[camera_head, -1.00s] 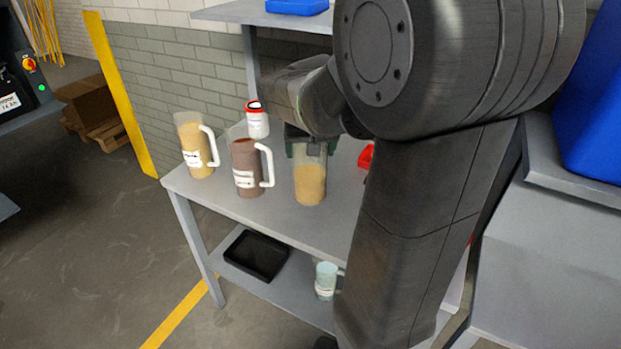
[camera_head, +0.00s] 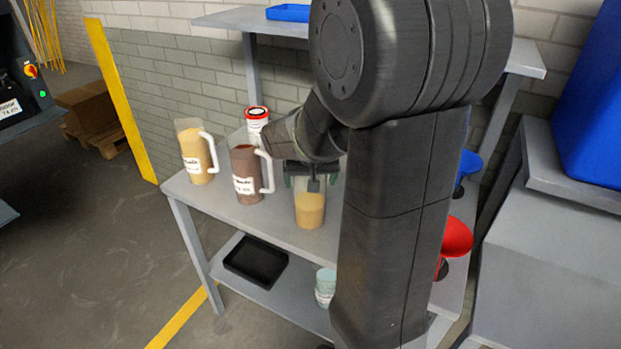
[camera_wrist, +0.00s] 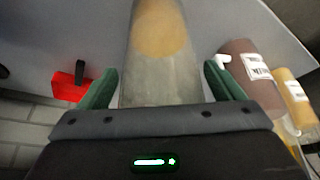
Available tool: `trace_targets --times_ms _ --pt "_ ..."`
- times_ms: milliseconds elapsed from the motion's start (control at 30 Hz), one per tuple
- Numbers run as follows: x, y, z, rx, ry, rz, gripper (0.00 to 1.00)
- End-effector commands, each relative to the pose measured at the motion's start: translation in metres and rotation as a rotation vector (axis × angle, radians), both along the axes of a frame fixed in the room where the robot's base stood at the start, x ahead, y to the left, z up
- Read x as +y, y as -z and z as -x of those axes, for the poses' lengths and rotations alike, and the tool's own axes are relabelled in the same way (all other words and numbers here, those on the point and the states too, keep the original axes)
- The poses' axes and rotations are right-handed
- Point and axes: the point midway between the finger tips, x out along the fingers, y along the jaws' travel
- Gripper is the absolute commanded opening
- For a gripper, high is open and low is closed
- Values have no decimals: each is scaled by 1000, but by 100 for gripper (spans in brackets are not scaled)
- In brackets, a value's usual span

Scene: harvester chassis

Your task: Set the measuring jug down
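The measuring jug (camera_head: 310,208), clear with tan contents in its lower part, stands upright at the front part of the grey table (camera_head: 283,228). My gripper (camera_head: 311,178) is at its upper part. In the wrist view the green fingertips of my gripper (camera_wrist: 160,85) sit on both sides of the jug (camera_wrist: 158,75) and appear to close on its walls. The jug's handle does not show. I cannot tell whether its base touches the tabletop.
A brown-filled jug (camera_head: 245,175) stands close left of the held jug, a tan-filled jug (camera_head: 196,155) farther left. A red-lidded white tub (camera_head: 257,117) is behind. A black tray (camera_head: 256,260) and a pale cup (camera_head: 325,285) are on the lower shelf. Bare tabletop lies in front of the jugs.

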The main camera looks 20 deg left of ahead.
Motion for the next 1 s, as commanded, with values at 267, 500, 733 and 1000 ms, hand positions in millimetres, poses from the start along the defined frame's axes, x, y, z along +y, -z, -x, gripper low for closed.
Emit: trace_targets --times_ms 267,500,733,1000 --pt "0 -1 0 0 0 0 98" --pt "-1 -13 3 -2 0 -2 98" --pt "-9 -54 17 -5 -2 -4 98" --pt "-19 -99 34 -3 0 -3 98"
